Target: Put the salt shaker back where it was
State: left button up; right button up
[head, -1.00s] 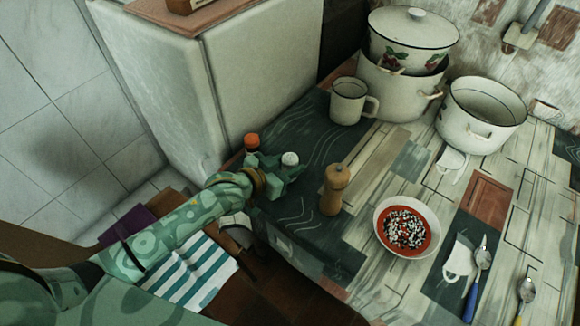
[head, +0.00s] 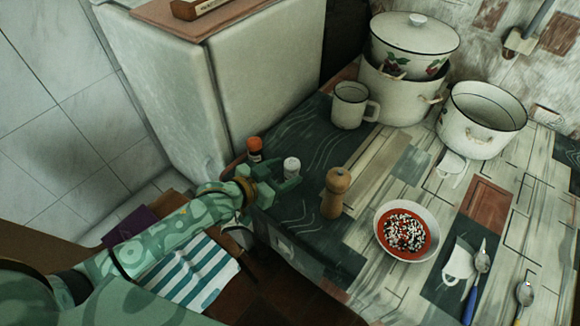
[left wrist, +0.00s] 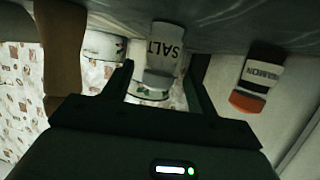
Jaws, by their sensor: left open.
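The salt shaker (head: 291,169) is white and stands upright on the dark left end of the table. In the left wrist view, which is upside down, its label SALT (left wrist: 164,56) is readable. My left gripper (head: 283,177) is open at the shaker, on its lower-left side. In the left wrist view the shaker shows between the two spread fingers (left wrist: 160,82), with a gap on each side. I cannot tell whether the fingertips still reach around it. My right gripper is not in view.
An orange-capped cinnamon jar (head: 254,149) stands just left of the salt. A wooden pepper mill (head: 336,193) stands to its right, near a bowl (head: 381,236) of red food. A mug (head: 349,106) and pots (head: 398,92) are behind. The fridge (head: 265,75) borders the table.

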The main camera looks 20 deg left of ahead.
pick_arm(q)
jog(key=p+v, duration=0.2)
jog(key=v, duration=0.5)
jog(key=shift+s+a+r, duration=0.1)
jog(key=shift+s+r, duration=0.1)
jog(key=shift+s, duration=0.1)
jog(key=shift+s+a+r, duration=0.1)
jog(key=shift+s+a, duration=0.2)
jog(key=shift+s, duration=0.2)
jog(key=shift+s+d, duration=0.1)
